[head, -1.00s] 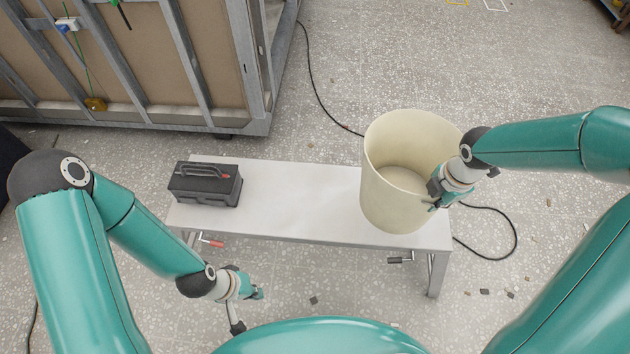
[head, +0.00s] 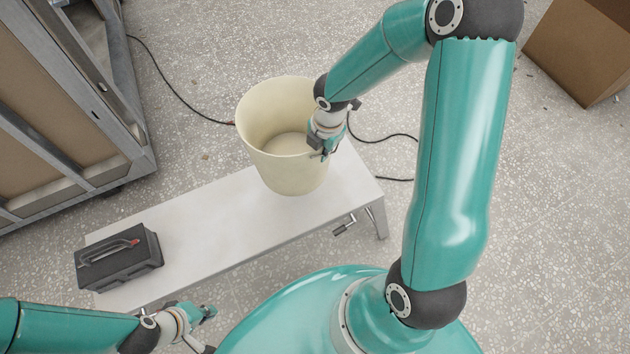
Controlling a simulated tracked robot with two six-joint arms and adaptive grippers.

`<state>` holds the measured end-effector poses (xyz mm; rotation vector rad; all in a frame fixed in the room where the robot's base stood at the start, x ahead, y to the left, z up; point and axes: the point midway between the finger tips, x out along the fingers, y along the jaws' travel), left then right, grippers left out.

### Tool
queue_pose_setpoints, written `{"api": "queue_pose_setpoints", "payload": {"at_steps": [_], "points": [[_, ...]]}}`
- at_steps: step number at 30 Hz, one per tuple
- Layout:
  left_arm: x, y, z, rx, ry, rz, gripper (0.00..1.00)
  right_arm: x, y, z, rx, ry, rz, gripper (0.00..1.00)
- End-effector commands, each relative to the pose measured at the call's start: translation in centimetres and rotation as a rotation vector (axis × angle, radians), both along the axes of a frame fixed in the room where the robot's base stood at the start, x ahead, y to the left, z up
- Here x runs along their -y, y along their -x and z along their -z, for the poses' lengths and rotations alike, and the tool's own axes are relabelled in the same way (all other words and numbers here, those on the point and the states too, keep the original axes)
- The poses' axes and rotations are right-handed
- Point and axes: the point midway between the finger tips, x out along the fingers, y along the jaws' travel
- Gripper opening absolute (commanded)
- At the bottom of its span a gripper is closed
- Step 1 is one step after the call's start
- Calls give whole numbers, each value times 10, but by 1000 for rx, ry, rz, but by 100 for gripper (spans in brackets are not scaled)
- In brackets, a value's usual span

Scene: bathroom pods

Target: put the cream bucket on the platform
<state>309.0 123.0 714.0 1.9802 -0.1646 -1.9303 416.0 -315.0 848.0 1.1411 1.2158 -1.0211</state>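The cream bucket (head: 262,140) is upright over the right part of the white platform (head: 215,215), a low bench. Its base seems to rest on the top, though I cannot fully tell whether there is a small gap. My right gripper (head: 322,152) is at the bucket's near right rim and appears shut on its wall; the fingertips are partly hidden. My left gripper (head: 203,328) is low at the bottom of the view, in front of the platform's near edge, empty, with its fingers apart.
A black toolbox (head: 118,258) sits on the platform's left end. A metal-framed panel structure (head: 70,130) stands at upper left. A cable (head: 175,88) runs over the floor behind the platform. A cardboard box (head: 580,50) stands at upper right. The platform's middle is clear.

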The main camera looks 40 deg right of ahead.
Motion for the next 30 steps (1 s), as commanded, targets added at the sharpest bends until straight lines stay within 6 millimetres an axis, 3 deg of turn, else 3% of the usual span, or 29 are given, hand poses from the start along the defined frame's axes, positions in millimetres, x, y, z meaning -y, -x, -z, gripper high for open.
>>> {"api": "queue_pose_setpoints", "payload": {"at_steps": [3,10,20,27,30], "points": [[0,0,13,0,0,0,0,0,1,38,-2,-2,1,0],[0,0,35,0,0,0,0,0,0,94,0,-2,1,0],[0,0,46,0,0,0,0,1,0,122,3,-1,3,0],[0,0,63,0,0,0,0,1,0,155,3,-1,2,0],[0,0,64,0,0,0,0,1,0,158,4,-1,2,0]]}}
